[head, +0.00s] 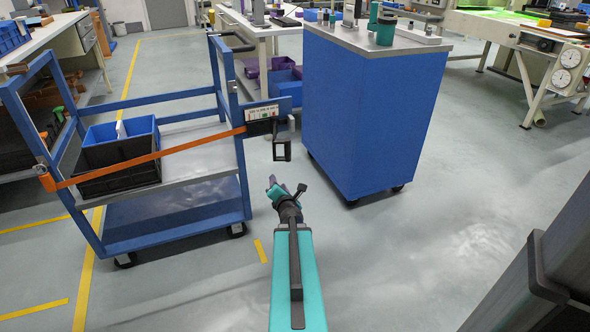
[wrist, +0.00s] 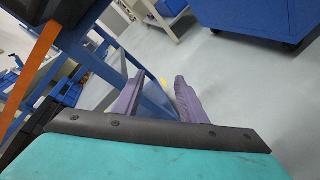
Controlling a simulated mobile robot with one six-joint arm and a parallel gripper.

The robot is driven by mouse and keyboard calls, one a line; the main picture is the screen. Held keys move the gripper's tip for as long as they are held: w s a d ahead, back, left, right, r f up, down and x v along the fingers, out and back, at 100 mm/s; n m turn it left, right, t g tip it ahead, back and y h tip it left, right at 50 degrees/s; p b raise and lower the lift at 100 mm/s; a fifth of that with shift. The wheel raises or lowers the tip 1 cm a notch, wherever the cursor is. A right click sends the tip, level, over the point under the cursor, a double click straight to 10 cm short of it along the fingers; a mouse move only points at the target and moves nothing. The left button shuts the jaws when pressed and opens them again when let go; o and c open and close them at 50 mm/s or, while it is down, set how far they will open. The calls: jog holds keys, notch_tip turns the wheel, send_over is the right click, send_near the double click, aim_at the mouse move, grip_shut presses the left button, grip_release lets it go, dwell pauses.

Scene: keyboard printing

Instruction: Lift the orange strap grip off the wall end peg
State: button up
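An orange strap (head: 150,158) runs across the open side of the blue cart (head: 228,110), from its left post to its right post. Its left end has a thicker orange piece (head: 47,181), perhaps the grip. The right end meets the post beside a labelled plate (head: 262,113); I cannot make out a peg there. Part of the strap (wrist: 28,75) shows at the left of the wrist view. My gripper (head: 284,188) is right of the cart, apart from the strap. In the wrist view its purple fingers (wrist: 161,82) are spread with nothing between them.
Blue and black bins (head: 120,172) sit on the cart's shelf behind the strap. A blue cabinet (head: 365,110) on casters stands right of the cart. A black bracket (head: 282,150) hangs off the cart's right post.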

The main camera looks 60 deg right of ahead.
jog(key=w+a+f+m+g+y, duration=0.4)
jog(key=a+f+m, duration=0.3)
jog(key=a+f, duration=0.8)
jog(key=s+a+f+m+g+y, duration=0.1)
jog(key=a+f+m+g, duration=0.1)
jog(key=a+f, duration=0.45)
jog(key=s+a+f+m+g+y, duration=0.15)
jog(key=a+f, duration=0.25)
jog(key=a, duration=0.5)
jog(key=s+a+f+m+g+y, duration=0.1)
jog(key=s+a+f+m+g, duration=0.1)
jog(key=s+a, duration=0.4)
jog(key=s+a+f+m+g+y+p, duration=0.1)
jog(key=s+a+f+m+g+y, duration=0.1)
jog(key=s+a, duration=0.5)
jog(key=s+a+f+m+g+y, duration=0.1)
jog(key=s+a+f+g, duration=0.3)
jog(key=a, duration=1.2)
jog(key=s+m, duration=0.1)
jog(key=s, duration=0.2)
jog(key=shift+f, duration=0.25)
jog(key=shift+m+y, duration=0.25)
jog(key=shift+c, duration=0.9)
